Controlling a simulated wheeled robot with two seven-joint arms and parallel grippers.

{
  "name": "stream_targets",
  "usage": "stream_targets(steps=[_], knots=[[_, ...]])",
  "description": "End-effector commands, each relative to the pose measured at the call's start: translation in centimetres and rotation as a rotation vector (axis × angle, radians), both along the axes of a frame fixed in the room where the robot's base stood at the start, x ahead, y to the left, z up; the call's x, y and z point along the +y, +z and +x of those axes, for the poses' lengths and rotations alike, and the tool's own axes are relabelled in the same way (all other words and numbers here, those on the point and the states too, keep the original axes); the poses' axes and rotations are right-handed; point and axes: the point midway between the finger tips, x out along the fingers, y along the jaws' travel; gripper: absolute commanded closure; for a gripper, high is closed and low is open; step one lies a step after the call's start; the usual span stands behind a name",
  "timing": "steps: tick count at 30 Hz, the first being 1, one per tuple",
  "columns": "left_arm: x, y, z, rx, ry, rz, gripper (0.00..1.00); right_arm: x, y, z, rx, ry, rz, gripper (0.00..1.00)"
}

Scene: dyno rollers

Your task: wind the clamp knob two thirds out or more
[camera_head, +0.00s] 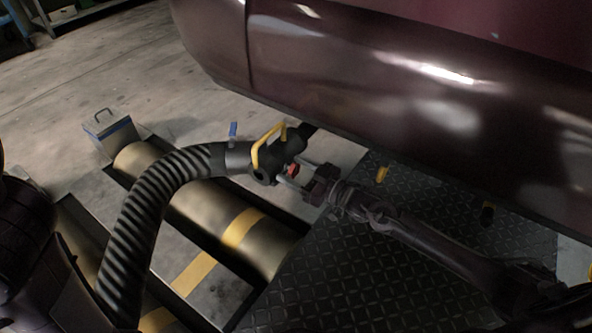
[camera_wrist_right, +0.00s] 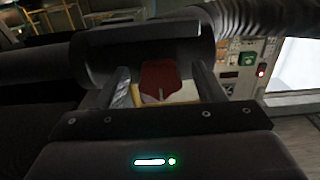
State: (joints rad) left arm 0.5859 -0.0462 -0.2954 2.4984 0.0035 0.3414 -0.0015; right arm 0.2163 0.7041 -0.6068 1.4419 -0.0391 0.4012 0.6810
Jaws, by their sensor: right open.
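The red clamp knob (camera_head: 292,170) sits at the side of the dark clamp fitting (camera_head: 264,174), at the end of a ribbed black hose (camera_head: 140,220) beside the car. In the right wrist view the knob (camera_wrist_right: 160,80) shows as a lobed red piece with a pale line on it. My right gripper (camera_head: 296,173) is open, with one finger on each side of the knob. In the wrist view a gap shows between each finger and the knob, and I cannot tell of any contact. My left gripper is not in view.
A yellow handle (camera_head: 264,148) rises from the fitting, and a blue lever (camera_head: 233,129) stands near it. The dark red car body (camera_head: 400,70) overhangs from the top right. Rollers (camera_head: 195,197) lie below the hose, next to a diamond-plate floor (camera_head: 330,270). A grey box (camera_head: 110,133) stands at left.

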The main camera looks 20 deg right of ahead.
Motion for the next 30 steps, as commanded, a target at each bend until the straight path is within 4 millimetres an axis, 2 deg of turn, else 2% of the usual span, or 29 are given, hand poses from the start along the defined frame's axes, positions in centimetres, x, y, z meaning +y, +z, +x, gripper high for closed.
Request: stream_targets(steps=[4, 14, 23, 30], knots=[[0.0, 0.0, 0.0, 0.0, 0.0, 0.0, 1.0, 0.0, 0.0, 0.0, 0.0, 0.0, 0.0, 0.4], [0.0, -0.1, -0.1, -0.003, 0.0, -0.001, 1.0, 0.0, 0.0, 0.0, 0.0, 0.001, 0.0, 0.82], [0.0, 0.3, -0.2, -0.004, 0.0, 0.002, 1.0, 0.0, 0.1, -0.1, -0.023, 0.001, -0.03, 0.82], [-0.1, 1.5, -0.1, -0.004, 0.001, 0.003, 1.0, 0.1, 0.2, -0.1, -0.106, 0.002, -0.138, 0.82]])
